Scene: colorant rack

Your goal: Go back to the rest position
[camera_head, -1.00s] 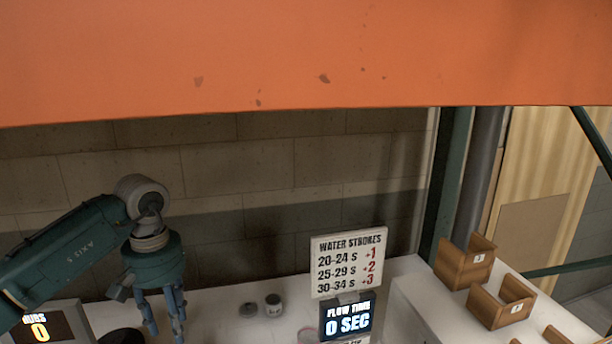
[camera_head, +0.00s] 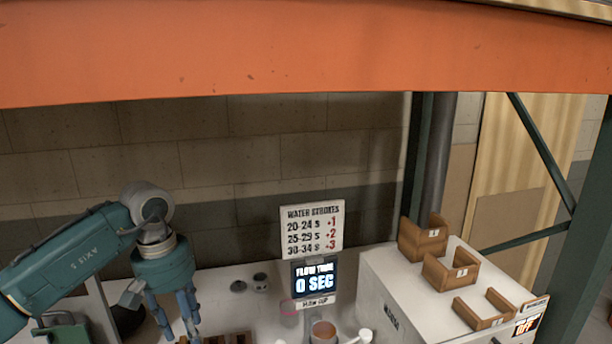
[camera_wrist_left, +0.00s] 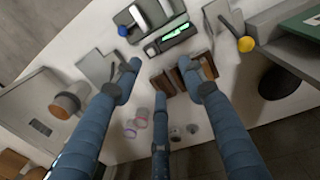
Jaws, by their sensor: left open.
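My left gripper (camera_head: 172,314) hangs fingers-down over the left part of the white bench in the head view. Its blue fingers are spread and nothing is between them. In the left wrist view the same open fingers (camera_wrist_left: 160,100) reach over the bench, with small wooden blocks (camera_wrist_left: 172,82) seen beyond and between them. My right gripper is not in view.
A sign (camera_head: 312,228) and a flow-time display (camera_head: 315,282) reading 0 SEC stand mid-bench. Wooden holders (camera_head: 450,270) sit on a white cabinet at right. An orange beam (camera_head: 300,55) crosses above.

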